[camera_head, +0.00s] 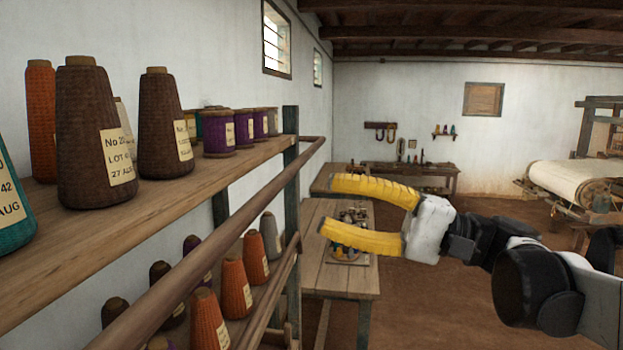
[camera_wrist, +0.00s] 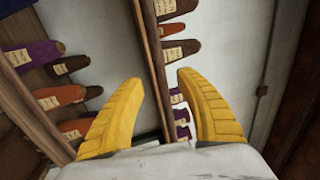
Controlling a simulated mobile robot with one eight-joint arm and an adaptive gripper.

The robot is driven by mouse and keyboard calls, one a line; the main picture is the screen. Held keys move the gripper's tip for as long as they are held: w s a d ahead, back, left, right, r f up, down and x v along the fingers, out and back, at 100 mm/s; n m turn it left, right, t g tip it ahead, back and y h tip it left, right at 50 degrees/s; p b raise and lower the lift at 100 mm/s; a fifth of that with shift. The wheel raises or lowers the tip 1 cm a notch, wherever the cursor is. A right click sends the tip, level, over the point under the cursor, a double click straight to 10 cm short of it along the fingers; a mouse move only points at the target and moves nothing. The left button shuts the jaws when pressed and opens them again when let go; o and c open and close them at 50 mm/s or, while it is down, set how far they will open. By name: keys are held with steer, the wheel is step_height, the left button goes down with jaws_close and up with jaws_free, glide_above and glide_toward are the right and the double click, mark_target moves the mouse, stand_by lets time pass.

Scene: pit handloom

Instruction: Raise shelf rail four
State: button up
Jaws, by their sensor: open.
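A long round brown rail (camera_head: 215,243) runs along the front of the upper shelf, slightly below the board's edge and sloping across the head view. A second, lower rail (camera_head: 275,292) runs in front of the cone shelf beneath. No number marks show, so I cannot tell which is rail four. My gripper (camera_head: 329,206) has two yellow fingers, spread open and empty, pointing left to the right of the rails. In the wrist view my gripper (camera_wrist: 159,77) faces the shelves, and a long brown bar (camera_wrist: 152,60) shows between the fingers, apart from them.
The upper shelf (camera_head: 170,183) holds brown cones (camera_head: 95,135) and purple spools (camera_head: 219,133). Orange cones (camera_head: 234,288) stand on the lower shelf. A dark shelf post (camera_head: 291,200) is near the fingers. A wooden table (camera_head: 340,284) with small items lies beyond. Open floor (camera_head: 430,310) is below my arm.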

mark_target(278, 193)
steer(key=x, duration=0.9)
steer(key=shift+a+p, duration=0.25)
steer(key=shift+p, duration=0.1)
jaws_close()
